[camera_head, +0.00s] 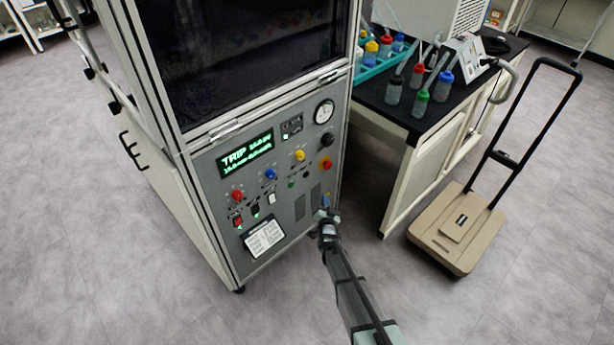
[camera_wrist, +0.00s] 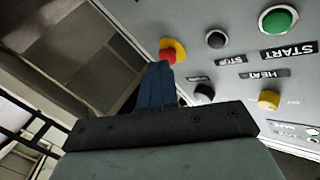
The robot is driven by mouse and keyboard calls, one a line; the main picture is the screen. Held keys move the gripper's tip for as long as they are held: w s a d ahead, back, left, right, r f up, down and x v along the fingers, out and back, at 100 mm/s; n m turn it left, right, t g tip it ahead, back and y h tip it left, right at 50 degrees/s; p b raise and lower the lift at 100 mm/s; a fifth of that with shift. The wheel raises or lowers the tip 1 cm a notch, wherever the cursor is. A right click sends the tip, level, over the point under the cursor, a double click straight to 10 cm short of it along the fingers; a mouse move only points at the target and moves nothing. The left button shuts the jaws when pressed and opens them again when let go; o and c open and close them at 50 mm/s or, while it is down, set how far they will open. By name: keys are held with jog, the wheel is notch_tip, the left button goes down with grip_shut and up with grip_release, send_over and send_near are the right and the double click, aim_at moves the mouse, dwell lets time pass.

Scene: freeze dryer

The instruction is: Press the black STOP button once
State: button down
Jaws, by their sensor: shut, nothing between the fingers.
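The black STOP button (camera_wrist: 215,39) sits on the grey control panel (camera_wrist: 245,78) in the wrist view, with a STOP label beside it. It lies between the green START button (camera_wrist: 278,19) and a red emergency button on a yellow base (camera_wrist: 180,47). In the head view the STOP button (camera_head: 306,174) is very small. My gripper (camera_wrist: 160,68) is shut and empty, to the left of the STOP button and apart from it. Its tips overlap the red button's edge in the picture; I cannot tell whether they touch. In the head view my gripper (camera_head: 325,203) is low at the panel's right side.
A black knob (camera_wrist: 204,93) and a yellow knob (camera_wrist: 268,99) are close by on the panel. A lit display (camera_head: 246,154) shows TRIP. A bench (camera_head: 408,120) with bottles stands to the right, and a tan cart (camera_head: 452,245) stands on the floor.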

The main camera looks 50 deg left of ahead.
jog(key=r, duration=0.1)
jog(key=r+m+t, duration=0.1)
jog(key=r, duration=0.1)
jog(key=d+r+t+y, duration=0.1)
jog(key=shift+w+r+m, duration=0.25)
jog(key=shift+w+m, duration=0.1)
jog(key=shift+m, duration=0.05)
jog(key=shift+a, duration=0.15)
jog(key=a, duration=0.8)
jog(key=shift+a, duration=0.3)
jog(key=shift+a, duration=0.85)
dwell(2.8)
jog(key=shift+d, duration=0.85)
jog(key=shift+d, duration=2.5)
